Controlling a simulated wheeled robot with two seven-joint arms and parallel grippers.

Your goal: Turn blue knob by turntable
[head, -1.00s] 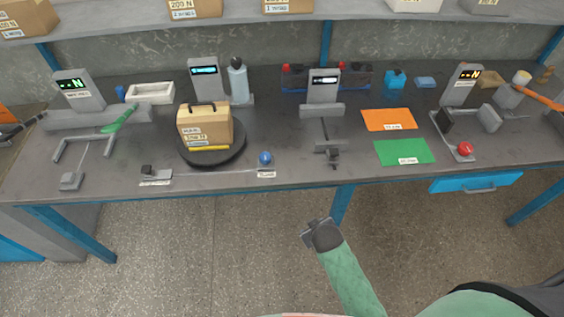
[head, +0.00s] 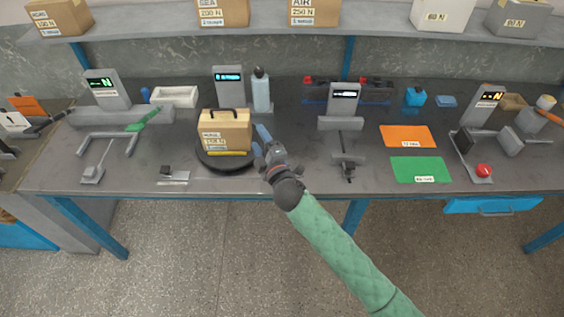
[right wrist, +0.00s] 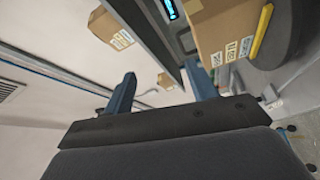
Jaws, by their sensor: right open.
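The black turntable (head: 228,163) carries a tan case (head: 225,130) with a dark handle and a yellow strip at its base. My right gripper (head: 261,141) is open just right of the turntable, its two blue fingers apart and pointing up and left. The blue knob is hidden in the head view, behind my right gripper and wrist. In the right wrist view the fingers (right wrist: 160,88) are spread with nothing between them close by. The case (right wrist: 222,28) and the turntable's edge (right wrist: 287,35) show at the upper right there. My left gripper is not in view.
A grey gauge (head: 229,88) and a bottle (head: 261,92) stand behind the turntable. A grey clamp-like fixture (head: 346,160) stands right of my gripper. Orange (head: 407,136) and green (head: 420,170) mats lie further right. A small black-and-grey slider (head: 170,175) sits front left.

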